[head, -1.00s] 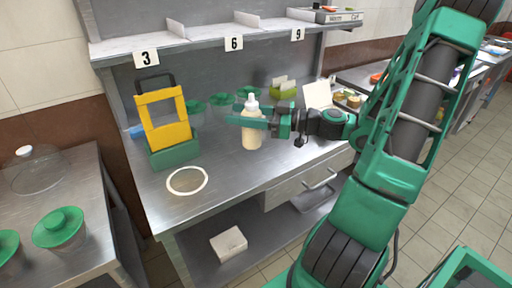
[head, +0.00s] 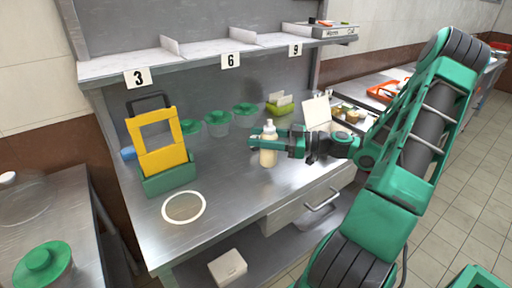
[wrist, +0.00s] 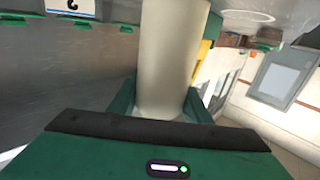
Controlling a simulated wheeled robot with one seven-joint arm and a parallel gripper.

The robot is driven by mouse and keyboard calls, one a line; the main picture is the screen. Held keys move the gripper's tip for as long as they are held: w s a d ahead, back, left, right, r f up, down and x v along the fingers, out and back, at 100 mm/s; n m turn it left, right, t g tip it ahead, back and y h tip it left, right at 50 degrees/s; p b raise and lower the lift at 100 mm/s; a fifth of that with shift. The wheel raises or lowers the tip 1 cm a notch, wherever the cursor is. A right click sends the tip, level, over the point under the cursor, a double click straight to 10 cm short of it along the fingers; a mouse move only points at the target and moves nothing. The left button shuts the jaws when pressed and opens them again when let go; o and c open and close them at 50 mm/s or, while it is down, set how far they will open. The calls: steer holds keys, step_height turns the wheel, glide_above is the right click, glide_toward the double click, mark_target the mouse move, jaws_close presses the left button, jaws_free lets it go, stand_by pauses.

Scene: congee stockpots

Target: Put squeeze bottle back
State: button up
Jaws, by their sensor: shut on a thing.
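The squeeze bottle (head: 268,158), pale cream with a white nozzle cap, is upright over the steel counter (head: 228,190) in the head view. My gripper (head: 265,140) is shut around its upper part, coming from the right. Whether the bottle's base touches the counter cannot be told. A white ring (head: 167,215) lies flat on the counter, to the left and nearer the front, apart from the bottle.
A yellow frame in a green base (head: 168,181) stands left on the counter. Several green-lidded containers (head: 217,123) stand behind the bottle. A green holder (head: 279,108) and an open white box (head: 317,112) are at the back right. A numbered shelf (head: 200,58) hangs above.

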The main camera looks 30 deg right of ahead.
step_height(320, 180, down, 4)
steer(key=shift+a+r, duration=0.1)
steer(key=shift+a, duration=0.05)
stand_by(0.3)
steer(key=o, duration=0.8)
steer(key=v, duration=1.2)
